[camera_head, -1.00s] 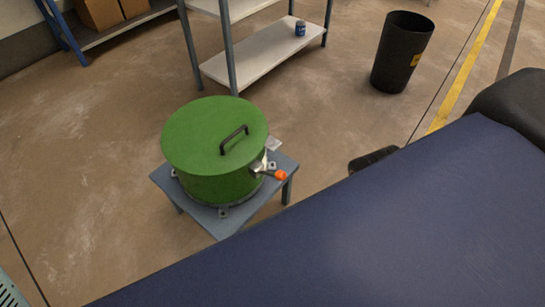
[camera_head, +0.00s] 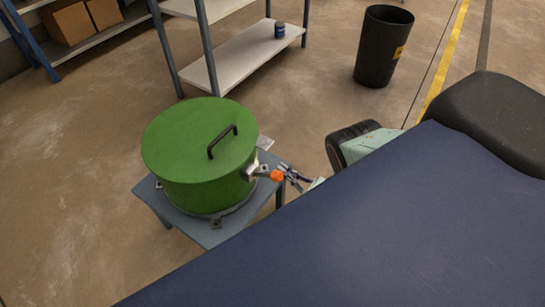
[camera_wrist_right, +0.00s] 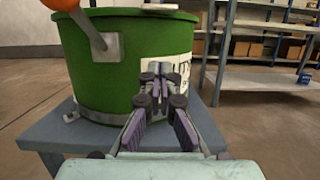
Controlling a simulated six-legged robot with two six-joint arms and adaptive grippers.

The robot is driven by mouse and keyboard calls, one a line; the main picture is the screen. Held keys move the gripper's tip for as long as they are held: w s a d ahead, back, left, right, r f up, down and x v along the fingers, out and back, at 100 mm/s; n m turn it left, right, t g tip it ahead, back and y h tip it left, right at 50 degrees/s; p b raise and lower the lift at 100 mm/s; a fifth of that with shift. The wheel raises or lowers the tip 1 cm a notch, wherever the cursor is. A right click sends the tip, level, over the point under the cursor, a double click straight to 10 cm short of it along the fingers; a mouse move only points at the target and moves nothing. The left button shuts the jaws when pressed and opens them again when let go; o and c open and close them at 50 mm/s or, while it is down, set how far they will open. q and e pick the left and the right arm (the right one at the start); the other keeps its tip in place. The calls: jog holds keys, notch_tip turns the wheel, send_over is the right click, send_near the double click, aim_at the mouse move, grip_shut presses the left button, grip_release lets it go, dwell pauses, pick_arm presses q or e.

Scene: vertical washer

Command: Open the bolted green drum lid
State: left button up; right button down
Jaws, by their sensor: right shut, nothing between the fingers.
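The green drum (camera_head: 205,190) stands on a small blue-grey table, and its green lid (camera_head: 185,140) with a black handle (camera_head: 222,141) sits flat on top. A grey latch lever with an orange knob (camera_head: 277,176) sticks out from the drum's right side. In the right wrist view the knob (camera_wrist_right: 60,4) is cut off at the top left, above and left of my gripper. My right gripper (camera_head: 290,172) is just right of the knob in the head view. It is shut and empty, its fingers (camera_wrist_right: 157,85) pointing at the drum's wall. My left gripper is out of view.
The blue-grey table (camera_head: 225,232) holds the drum by small brackets. A metal shelf (camera_head: 235,62) with a small blue can (camera_head: 279,30) stands behind. A black bin (camera_head: 383,48) is at the back right. The floor left of the table is clear.

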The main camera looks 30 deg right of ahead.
jog(key=w+a+r, duration=0.1)
jog(key=w+r, duration=0.3)
jog(key=r, duration=0.1)
jog(key=shift+a+b, duration=0.35)
dwell(0.3)
